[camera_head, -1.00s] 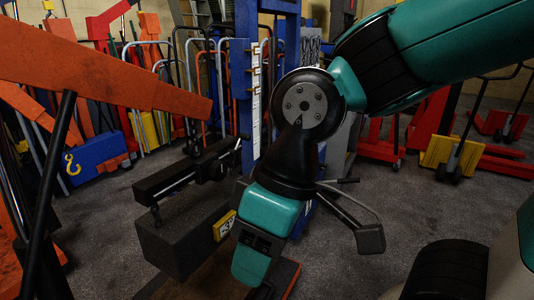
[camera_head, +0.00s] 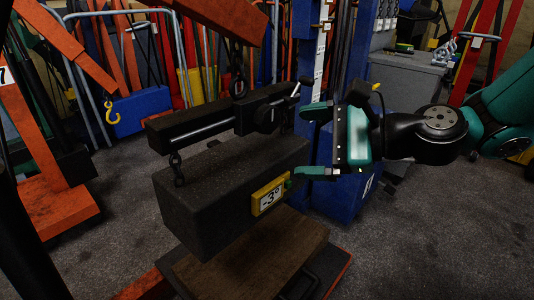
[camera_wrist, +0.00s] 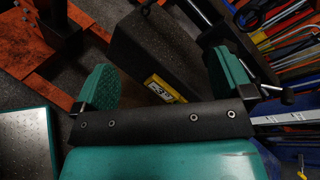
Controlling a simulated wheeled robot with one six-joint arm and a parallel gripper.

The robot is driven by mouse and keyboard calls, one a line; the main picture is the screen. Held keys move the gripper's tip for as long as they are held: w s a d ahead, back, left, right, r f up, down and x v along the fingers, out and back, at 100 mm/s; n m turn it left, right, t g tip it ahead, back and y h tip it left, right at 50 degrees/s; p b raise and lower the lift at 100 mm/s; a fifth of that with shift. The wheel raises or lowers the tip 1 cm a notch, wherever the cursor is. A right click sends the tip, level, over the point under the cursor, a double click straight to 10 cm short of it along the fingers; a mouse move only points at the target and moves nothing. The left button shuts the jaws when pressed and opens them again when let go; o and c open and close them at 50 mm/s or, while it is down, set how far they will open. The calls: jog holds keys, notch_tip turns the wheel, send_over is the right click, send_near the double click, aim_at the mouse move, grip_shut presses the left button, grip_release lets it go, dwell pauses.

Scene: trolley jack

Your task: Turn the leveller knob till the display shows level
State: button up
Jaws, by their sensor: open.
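The leveller (camera_head: 205,122) is a black bar with a bright screw rod, hung from an orange hoist arm by a hook. A dark block (camera_head: 222,185) hangs below it on chains, tilted. The leveller's knob (camera_head: 295,90) looks like a small crank at its right end. The yellow-framed display (camera_head: 270,195) on the block reads about -3°; it also shows in the wrist view (camera_wrist: 164,88). My gripper (camera_head: 316,142) is open and empty, just right of the block. Its upper finger is below and right of the knob; its lower finger is near the display.
A blue post (camera_head: 312,60) with a white scale stands close behind my gripper. A wooden-topped platform (camera_head: 250,255) lies under the block. Orange hoist parts (camera_head: 45,205) stand at the left. Grey floor (camera_head: 440,225) is free at the right.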

aim_at(272, 123)
jog(key=w+d+f+m+t+b, duration=0.4)
jog(key=w+d+f+m+t, duration=0.3)
jog(key=m, duration=0.6)
jog(key=shift+g+h, duration=0.3)
jog(key=shift+h, duration=0.1)
jog(key=p+x, duration=0.2)
jog(key=x, duration=0.4)
jog(key=p+x, duration=0.2)
jog(key=x, duration=0.4)
jog(key=r+p+x, duration=0.1)
jog(key=p+x, duration=0.1)
jog(key=x, duration=0.4)
jog(key=shift+w+r, duration=0.1)
jog(key=c, duration=0.9)
jog(key=shift+n, duration=0.3)
